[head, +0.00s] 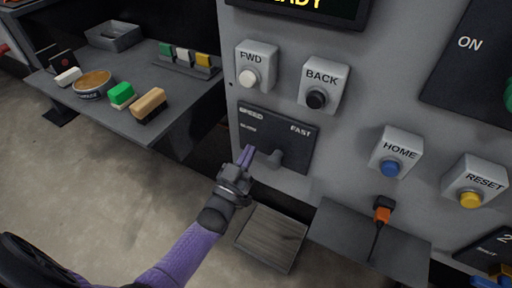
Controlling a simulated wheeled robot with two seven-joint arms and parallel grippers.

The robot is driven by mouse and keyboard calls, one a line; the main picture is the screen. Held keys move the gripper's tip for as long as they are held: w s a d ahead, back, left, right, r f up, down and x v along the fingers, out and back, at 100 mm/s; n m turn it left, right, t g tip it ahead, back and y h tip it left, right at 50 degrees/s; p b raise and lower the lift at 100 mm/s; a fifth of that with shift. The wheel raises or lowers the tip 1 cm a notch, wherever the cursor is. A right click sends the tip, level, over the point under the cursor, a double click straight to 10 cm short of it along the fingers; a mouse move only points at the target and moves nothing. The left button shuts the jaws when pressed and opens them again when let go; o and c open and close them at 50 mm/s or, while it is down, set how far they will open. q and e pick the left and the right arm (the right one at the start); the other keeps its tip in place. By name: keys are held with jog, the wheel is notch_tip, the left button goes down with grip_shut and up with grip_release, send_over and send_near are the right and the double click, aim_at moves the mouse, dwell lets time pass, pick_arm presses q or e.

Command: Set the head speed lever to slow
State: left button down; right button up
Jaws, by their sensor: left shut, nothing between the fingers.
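The speed lever (271,160) is a grey knob on a dark plate (292,137) set in the grey control panel. The plate reads SPEED at its upper left, with a smaller blurred word below it, and FAST at its right. The lever's knob points down and toward me, near the plate's lower middle. My left gripper (246,156) is shut and empty, with its purple fingers just left of the lever's knob. I cannot tell whether they touch it. My right gripper is not in view.
Buttons marked FWD (250,77), BACK (316,99), HOME (390,168) and RESET (470,198) stick out around the plate. A small shelf (271,238) lies below the lever. A side table (135,100) at left holds blocks and a tin.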

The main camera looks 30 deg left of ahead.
pick_arm(q)
jog(key=v, duration=0.7)
jog(key=shift+f+p, duration=0.2)
jog(key=shift+p, duration=0.1)
jog(key=shift+s, duration=0.1)
